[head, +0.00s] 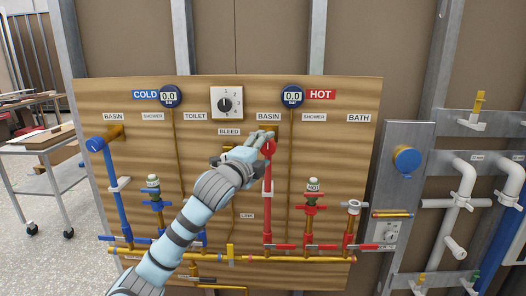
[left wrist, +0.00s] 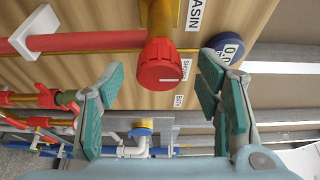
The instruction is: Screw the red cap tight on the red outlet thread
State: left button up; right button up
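The red cap (head: 268,147) sits at the end of the brass outlet (left wrist: 160,18) under the hot BASIN label on the wooden board. In the left wrist view the red cap (left wrist: 158,66) has a ribbed rim and a white line on its face. The thread is hidden behind the cap, so I cannot tell how tight it is. My left gripper (head: 260,143) is in front of the outlet. In the left wrist view its green-padded fingers are open on either side of the cap, with a visible gap on both sides. My right gripper is not in view.
A red pipe (head: 267,205) runs down below the outlet. Two gauges (head: 293,96) and a dial (head: 226,103) are above. A blue cap (head: 95,145) is on the cold side, and valves with red handles (head: 310,208) stand at lower right.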

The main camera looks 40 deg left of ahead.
pick_arm(q)
jog(key=v, duration=0.7)
jog(key=shift+s, duration=0.15)
jog(key=shift+d, duration=0.1)
